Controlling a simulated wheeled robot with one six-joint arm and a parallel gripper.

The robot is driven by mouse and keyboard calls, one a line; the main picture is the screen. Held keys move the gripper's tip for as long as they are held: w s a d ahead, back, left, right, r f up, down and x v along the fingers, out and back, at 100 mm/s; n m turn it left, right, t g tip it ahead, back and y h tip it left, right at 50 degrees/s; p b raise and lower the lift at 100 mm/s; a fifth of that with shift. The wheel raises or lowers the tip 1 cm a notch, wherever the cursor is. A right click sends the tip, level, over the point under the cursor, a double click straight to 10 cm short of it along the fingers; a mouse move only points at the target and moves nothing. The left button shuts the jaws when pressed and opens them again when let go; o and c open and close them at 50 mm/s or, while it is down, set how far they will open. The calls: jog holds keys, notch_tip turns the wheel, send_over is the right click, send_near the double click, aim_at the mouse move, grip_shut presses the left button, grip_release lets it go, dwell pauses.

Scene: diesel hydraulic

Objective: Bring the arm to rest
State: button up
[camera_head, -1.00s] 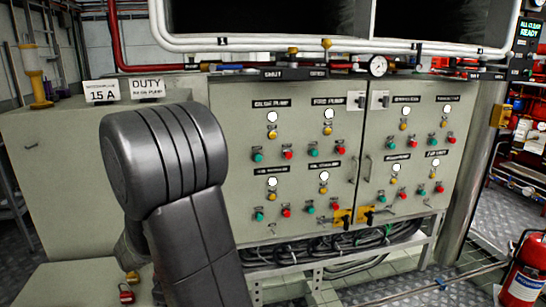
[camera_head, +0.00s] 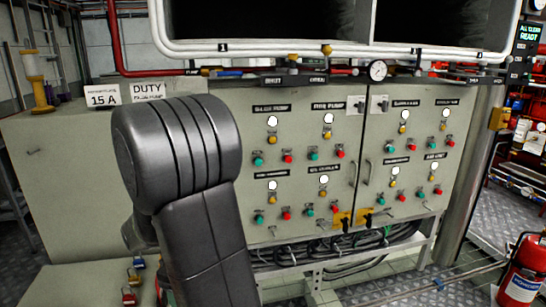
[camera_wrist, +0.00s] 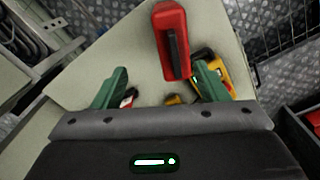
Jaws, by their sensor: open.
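My arm fills the left-centre of the head view as dark grey links in front of the control cabinet (camera_head: 330,170). My gripper (camera_wrist: 160,85) shows in the wrist view, with its two green fingers spread wide apart. Nothing is between the fingertips in their grip. Below the gripper is a pale work surface (camera_wrist: 110,65). A red object with a dark handle (camera_wrist: 172,45) lies beyond and between the fingers. A yellow and black device (camera_wrist: 214,72) is beside the right finger, partly hidden by it.
Small padlocks (camera_head: 129,297) sit on the low pale surface at lower left. Two cards (camera_head: 147,90) and a yellow pillar-like item (camera_head: 38,80) stand on the cabinet top. A red extinguisher (camera_head: 522,275) stands at lower right. A dark bin (camera_wrist: 300,135) edges the wrist view.

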jog(key=w+d+r+m+p, duration=0.5)
jog(key=w+d+m+p, duration=0.2)
jog(key=d+p, duration=0.3)
jog(key=w+d+r+m+p, duration=0.6)
jog(key=d+p, duration=0.4)
jog(key=d, duration=0.2)
jog(key=shift+w+r+m, duration=0.2)
jog(key=shift+w+m, duration=0.25)
jog(key=shift+m, duration=0.55)
jog(key=shift+s+d, duration=0.1)
jog(key=shift+d, duration=0.05)
